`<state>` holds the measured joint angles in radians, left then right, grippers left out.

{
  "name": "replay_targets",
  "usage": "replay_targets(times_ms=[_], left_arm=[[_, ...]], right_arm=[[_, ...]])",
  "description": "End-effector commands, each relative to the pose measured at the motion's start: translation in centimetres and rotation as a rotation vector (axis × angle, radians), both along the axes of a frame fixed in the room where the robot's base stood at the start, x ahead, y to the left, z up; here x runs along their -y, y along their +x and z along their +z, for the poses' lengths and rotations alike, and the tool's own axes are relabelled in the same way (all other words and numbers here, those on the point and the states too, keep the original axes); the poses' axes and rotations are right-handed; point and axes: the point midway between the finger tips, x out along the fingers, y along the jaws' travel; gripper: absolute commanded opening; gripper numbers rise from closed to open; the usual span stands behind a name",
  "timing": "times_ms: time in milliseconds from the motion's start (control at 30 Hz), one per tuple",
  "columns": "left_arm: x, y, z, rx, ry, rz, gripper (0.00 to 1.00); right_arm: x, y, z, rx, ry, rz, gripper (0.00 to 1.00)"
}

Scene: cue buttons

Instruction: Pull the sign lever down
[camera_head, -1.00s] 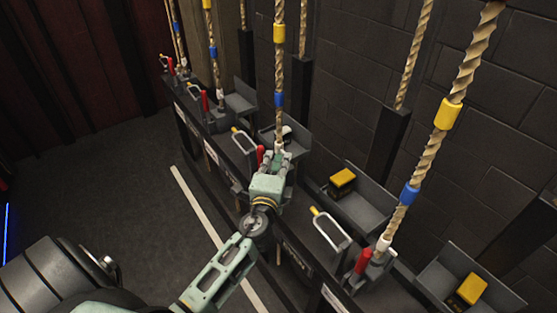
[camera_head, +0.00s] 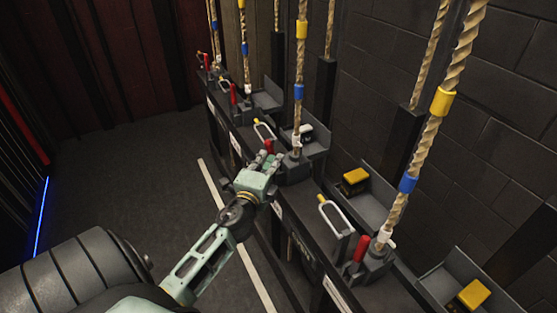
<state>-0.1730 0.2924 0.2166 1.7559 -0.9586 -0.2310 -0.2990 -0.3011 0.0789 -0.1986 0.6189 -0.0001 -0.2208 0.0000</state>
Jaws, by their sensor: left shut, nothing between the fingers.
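Several red-handled levers stand along a dark rail, one beside each rope station. The nearest red lever (camera_head: 360,248) stands upright at lower right. A second red lever (camera_head: 268,146) shows only its top just beyond my left gripper (camera_head: 267,160). Farther red levers (camera_head: 233,93) stand up the rail. I cannot read which one is the sign lever. My left gripper is shut and empty, its fingers at the second lever's station, left of its rope. I cannot tell whether it touches that lever, whose lower part is hidden. My right gripper is not in view.
Thick ropes (camera_head: 300,60) with yellow and blue bands rise from the rail. Silver loops with yellow tips (camera_head: 333,213) stand beside the levers. Grey trays (camera_head: 375,205) with yellow-topped blocks (camera_head: 355,180) sit against the brick wall. The floor (camera_head: 130,180) to the left is clear.

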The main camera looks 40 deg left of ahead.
Motion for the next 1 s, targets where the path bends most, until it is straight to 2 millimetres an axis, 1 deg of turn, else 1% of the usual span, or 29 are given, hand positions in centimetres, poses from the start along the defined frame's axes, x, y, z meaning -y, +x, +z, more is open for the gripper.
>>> replay_targets(times_ms=[33,133,500,1000], left_arm=[[0.0,0.0,0.0,0.000,-0.001,-0.001,0.00],[0.1,0.0,0.1,0.000,-0.001,-0.001,0.00],[0.1,0.0,0.0,0.000,0.000,-0.001,0.00],[0.1,0.0,0.0,0.000,0.000,-0.001,0.00]], right_arm=[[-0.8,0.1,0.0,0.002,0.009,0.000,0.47],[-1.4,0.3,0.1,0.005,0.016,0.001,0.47],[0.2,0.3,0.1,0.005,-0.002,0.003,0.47],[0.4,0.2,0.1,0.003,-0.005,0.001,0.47]])
